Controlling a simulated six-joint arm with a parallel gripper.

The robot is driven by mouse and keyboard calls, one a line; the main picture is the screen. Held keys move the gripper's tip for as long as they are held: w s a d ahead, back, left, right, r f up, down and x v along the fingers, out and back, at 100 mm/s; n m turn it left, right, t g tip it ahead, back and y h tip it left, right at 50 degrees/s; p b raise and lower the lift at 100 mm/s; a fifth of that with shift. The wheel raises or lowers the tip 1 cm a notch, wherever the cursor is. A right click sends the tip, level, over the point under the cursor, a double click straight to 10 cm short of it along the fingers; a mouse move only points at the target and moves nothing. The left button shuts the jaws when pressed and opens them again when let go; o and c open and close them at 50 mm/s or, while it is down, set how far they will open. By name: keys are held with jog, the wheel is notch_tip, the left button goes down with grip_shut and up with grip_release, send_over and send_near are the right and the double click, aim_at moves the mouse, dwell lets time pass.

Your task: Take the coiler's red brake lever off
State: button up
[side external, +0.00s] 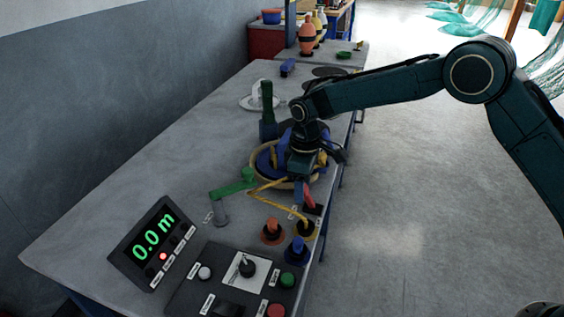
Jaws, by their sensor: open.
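The red brake lever (308,196) stands on a small dark base at the front right of the coiler. The coiler (264,158) is a blue drum with tan-yellow rope around it, near the table's right edge. My gripper (303,176) points down over the coiler's right part, just above and behind the lever. It is open and looks empty. Its fingertips are small and dark here, and I cannot tell if they touch the lever. My gripper and wrist hide much of the drum.
A green crank arm (232,187) reaches left from the coiler. Yellow rope (280,201) runs forward to pegs, near an orange knob (272,231) and a blue knob (297,250). A display reading 0.0 m (153,242) and a button panel (225,285) stand in front. The table's left side is clear.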

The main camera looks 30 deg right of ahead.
aim_at(309, 195)
grip_shut()
jog(key=shift+s+d+r, duration=0.1)
jog(key=shift+s+r, duration=0.05)
dwell(0.4)
jog(key=shift+s+d+r+t+y, duration=0.2)
jog(key=shift+s+d+t+y, duration=0.35)
jog(key=shift+t+y, duration=0.35)
jog(key=shift+s+d+t+y, duration=0.5)
jog(key=shift+d+t+y, duration=0.05)
jog(key=shift+t+y, duration=0.35)
jog(key=shift+s+d+f+t+y, duration=0.2)
jog(key=shift+s+d+t+y, duration=0.55)
jog(key=shift+t+y, duration=0.25)
jog(key=shift+s+d+f+t+y, duration=0.25)
jog(key=shift+s+d+t+y, duration=0.05)
jog(key=shift+t+y, duration=0.3)
jog(key=shift+s+d+f+t+y, duration=0.2)
jog(key=shift+s+d+t+y, duration=0.1)
jog(key=shift+t+y, duration=0.3)
